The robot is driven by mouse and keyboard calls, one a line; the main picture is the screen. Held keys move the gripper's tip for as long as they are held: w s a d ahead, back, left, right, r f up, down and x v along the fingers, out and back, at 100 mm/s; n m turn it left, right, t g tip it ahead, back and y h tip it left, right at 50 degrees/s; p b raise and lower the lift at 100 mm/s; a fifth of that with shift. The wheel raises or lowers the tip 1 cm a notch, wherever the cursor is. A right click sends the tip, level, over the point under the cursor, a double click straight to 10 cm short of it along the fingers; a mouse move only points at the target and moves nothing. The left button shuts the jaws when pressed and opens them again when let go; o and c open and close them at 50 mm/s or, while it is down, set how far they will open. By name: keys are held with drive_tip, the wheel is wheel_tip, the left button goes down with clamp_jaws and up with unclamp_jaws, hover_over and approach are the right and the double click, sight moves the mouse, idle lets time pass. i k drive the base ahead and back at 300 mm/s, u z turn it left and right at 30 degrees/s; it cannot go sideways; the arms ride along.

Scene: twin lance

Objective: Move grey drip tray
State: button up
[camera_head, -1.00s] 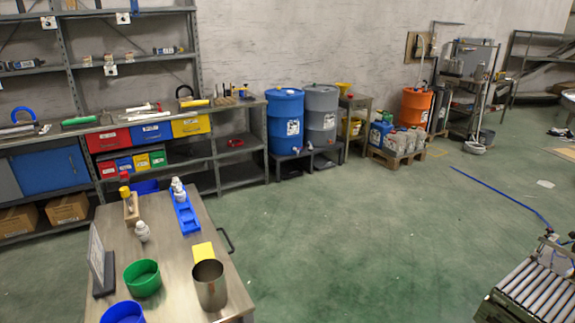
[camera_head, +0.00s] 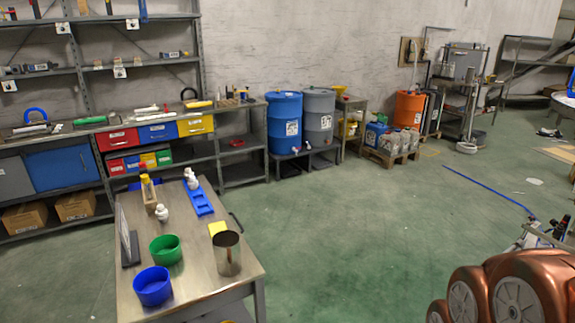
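I cannot make out a grey drip tray for certain. The likeliest area is around the blue drum (camera_head: 285,122) and the grey drum (camera_head: 319,118), which stand side by side on low dark stands against the wall. Small taps show low on their fronts. The space beneath them is dark and too small to read. My gripper is out of view; only copper-coloured rounded links of my arm (camera_head: 508,290) show at the bottom right.
A steel table (camera_head: 199,268) at the lower left holds a green bowl (camera_head: 166,249), a blue bowl (camera_head: 153,286), a metal cup (camera_head: 227,254) and a blue rack (camera_head: 199,201). Shelving (camera_head: 245,172) lines the wall. Canisters stand on a pallet (camera_head: 385,160). The middle green floor is clear.

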sight(319, 162)
drive_tip(key=z, duration=0.4)
drive_tip(key=i, duration=9.65)
drive_tip(key=u, duration=0.45)
